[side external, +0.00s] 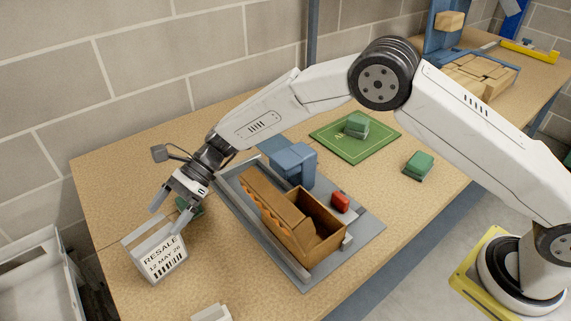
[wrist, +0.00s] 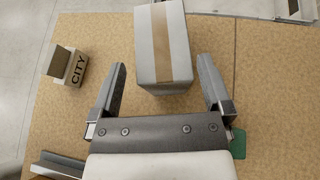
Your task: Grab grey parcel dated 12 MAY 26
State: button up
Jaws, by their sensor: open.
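The grey parcel (side external: 160,254) stands on the tabletop near its left end. Its label reads RESALE, 12 MAY 26, above a barcode. In the wrist view the grey parcel (wrist: 163,48) shows a tan tape strip along it, and its near end lies between the fingertips. My gripper (side external: 166,216) is open and tilted down at the parcel in the side view. In the wrist view my gripper (wrist: 162,78) has one finger on each side of the parcel, with a gap visible on both sides. I cannot tell its exact height over the table.
A box marked CITY (wrist: 70,66) stands apart on the left in the wrist view. A green item (side external: 189,205) lies just behind the gripper. A brown divided box (side external: 290,222) sits on a grey base. Green blocks lie on and beside a green mat (side external: 340,148). The wall is behind.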

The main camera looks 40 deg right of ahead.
aim_at(158, 227)
jog(key=shift+x, duration=2.45)
jog(key=shift+w+f, duration=0.1)
jog(key=shift+f, duration=0.05)
jog(key=c, duration=1.3)
